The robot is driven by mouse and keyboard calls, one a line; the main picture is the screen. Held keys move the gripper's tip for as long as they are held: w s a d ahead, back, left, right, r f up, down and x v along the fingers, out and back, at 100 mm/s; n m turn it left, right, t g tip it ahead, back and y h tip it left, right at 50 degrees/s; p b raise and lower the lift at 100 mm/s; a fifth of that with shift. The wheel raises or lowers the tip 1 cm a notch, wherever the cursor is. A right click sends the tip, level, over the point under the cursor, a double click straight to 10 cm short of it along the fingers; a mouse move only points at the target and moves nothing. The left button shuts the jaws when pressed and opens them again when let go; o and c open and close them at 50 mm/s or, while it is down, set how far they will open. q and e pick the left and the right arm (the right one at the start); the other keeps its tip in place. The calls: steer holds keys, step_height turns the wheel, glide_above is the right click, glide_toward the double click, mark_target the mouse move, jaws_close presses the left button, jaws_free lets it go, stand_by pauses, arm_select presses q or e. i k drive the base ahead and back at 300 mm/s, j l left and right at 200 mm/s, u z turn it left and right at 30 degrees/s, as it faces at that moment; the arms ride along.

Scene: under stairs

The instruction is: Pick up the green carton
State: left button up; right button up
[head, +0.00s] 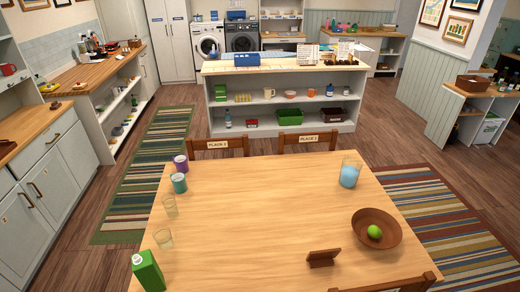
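The green carton (148,272) stands upright on the wooden table (265,215) at its near left corner, with a white cap on top. Its lower part is cut off by the bottom edge of the head view. Neither of my grippers shows in the head view, and nothing touches the visible part of the carton.
A wooden bowl (386,224) with a green fruit (374,232), a small wooden stand (323,258) and a blue-filled glass (349,174) stand right. The table's middle is clear.

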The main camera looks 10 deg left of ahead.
mark_target(145, 269)
steer(key=u, duration=0.4)
steer(key=j+u, duration=0.1)
steer(key=u, duration=0.3)
steer(key=i+u, duration=0.1)
steer(key=u, duration=0.3)
steer(key=j+u, duration=0.1)
steer(key=u, duration=0.3)
